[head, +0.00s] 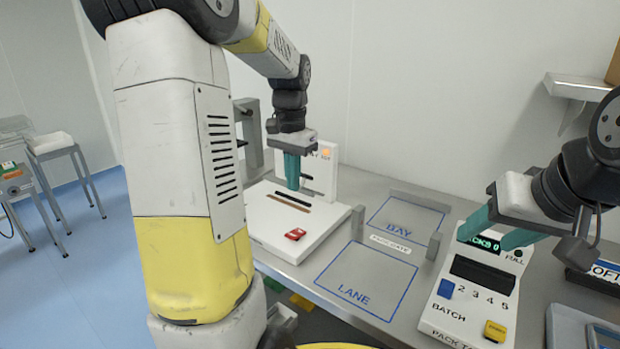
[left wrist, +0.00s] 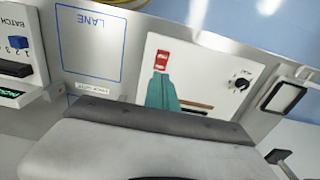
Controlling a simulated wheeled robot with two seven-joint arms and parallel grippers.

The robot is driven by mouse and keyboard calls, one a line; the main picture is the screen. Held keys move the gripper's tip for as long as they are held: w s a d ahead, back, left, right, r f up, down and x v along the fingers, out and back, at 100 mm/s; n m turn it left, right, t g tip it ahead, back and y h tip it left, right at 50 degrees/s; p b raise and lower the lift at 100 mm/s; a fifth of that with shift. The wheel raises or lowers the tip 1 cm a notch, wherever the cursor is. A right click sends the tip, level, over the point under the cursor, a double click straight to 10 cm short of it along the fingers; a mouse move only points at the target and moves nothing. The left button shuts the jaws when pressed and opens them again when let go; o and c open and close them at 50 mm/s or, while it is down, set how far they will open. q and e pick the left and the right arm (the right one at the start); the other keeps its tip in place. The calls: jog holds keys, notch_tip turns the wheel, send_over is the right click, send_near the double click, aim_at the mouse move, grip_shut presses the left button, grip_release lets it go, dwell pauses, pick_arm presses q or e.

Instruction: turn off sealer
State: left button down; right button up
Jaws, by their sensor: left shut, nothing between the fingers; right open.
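The sealer is a white unit on the grey bench, with a flat base (head: 275,225) and an upright back panel (head: 322,165). An orange lamp glows on the panel's upper part. A red switch (head: 295,234) sits near the base's front right corner; it also shows in the left wrist view (left wrist: 162,60). Dark and brown strips lie behind it. A black knob (left wrist: 240,82) shows in the left wrist view. My left gripper (head: 292,186) is shut and empty, pointing down above the base, behind the switch. My right gripper (head: 492,232) is open over the pack counter.
The pack counter (head: 440,318) stands at the right, with a blue peg, a yellow button and a green display. Blue outlines mark BAY (head: 398,228) and LANE (head: 352,295), both clear. A small table (head: 55,145) stands at left. My left arm covers much of the left side.

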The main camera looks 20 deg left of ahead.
aim_at(293, 234)
pick_arm(q)
jog(key=shift+w, duration=0.1)
jog(key=w, duration=0.1)
jog(key=w+g, duration=0.2)
jog(key=shift+w+d+y, duration=0.2)
jog(key=shift+d+y, duration=0.15)
jog(key=shift+y, duration=0.05)
jog(key=shift+f, duration=0.1)
jog(key=s+f, duration=0.1)
jog(key=f, duration=0.3)
jog(key=s+f, duration=0.1)
jog(key=f, duration=0.4)
jog(key=s+a+f, duration=0.1)
jog(key=f, duration=0.3)
jog(key=shift+f, duration=0.25)
